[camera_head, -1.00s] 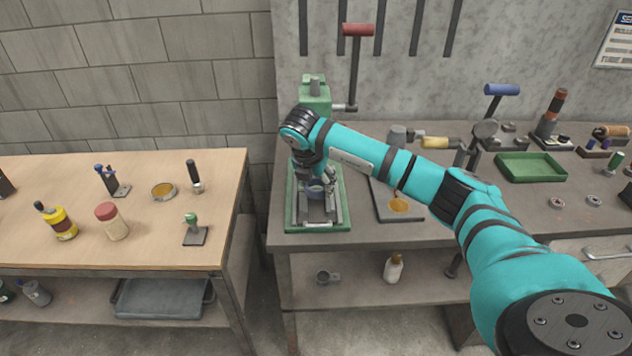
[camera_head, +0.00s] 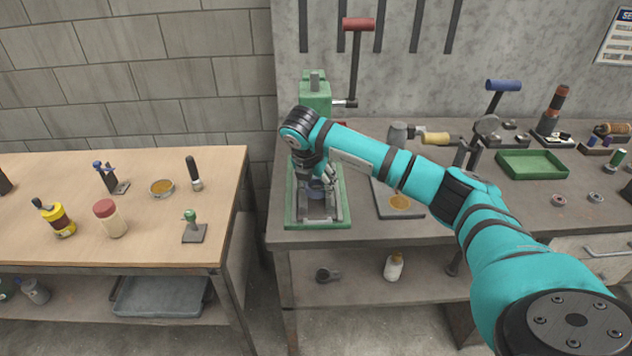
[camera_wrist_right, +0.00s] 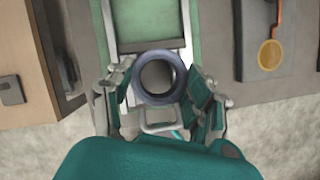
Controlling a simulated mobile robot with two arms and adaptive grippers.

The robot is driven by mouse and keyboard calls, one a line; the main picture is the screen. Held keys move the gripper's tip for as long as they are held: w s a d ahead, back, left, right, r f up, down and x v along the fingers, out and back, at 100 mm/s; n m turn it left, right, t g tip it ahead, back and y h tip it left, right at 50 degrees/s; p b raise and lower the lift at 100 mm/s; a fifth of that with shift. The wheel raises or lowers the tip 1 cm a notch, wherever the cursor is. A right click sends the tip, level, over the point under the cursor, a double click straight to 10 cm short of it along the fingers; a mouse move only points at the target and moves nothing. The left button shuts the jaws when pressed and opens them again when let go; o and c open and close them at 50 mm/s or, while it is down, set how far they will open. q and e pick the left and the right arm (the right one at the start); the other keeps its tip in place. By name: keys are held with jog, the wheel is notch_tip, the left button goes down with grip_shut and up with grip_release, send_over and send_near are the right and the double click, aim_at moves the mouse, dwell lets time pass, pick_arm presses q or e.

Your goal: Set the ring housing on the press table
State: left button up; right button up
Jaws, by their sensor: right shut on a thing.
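The ring housing (camera_wrist_right: 178,83) is a dark blue-grey ring with an open bore, seen from above in the right wrist view. My right gripper (camera_wrist_right: 160,88) is shut on it, with a finger on each side. In the head view the gripper (camera_head: 318,186) is over the green press (camera_head: 314,92), and the ring (camera_head: 316,191) shows partly between the fingers, low over the press table (camera_head: 340,222). I cannot tell whether the ring touches the table. My arm hides part of the press. My left gripper is not in view.
A dark plate with an orange-brown disc (camera_head: 400,202) lies right of the press. A hammer (camera_head: 432,137) and a green tray (camera_head: 532,164) are further right. A wooden table (camera_head: 140,240) stands at left, across a gap.

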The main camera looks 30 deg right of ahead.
jog(key=shift+f+b, duration=0.95)
jog(key=shift+f, duration=0.15)
dwell(0.7)
jog(key=o, duration=1.5)
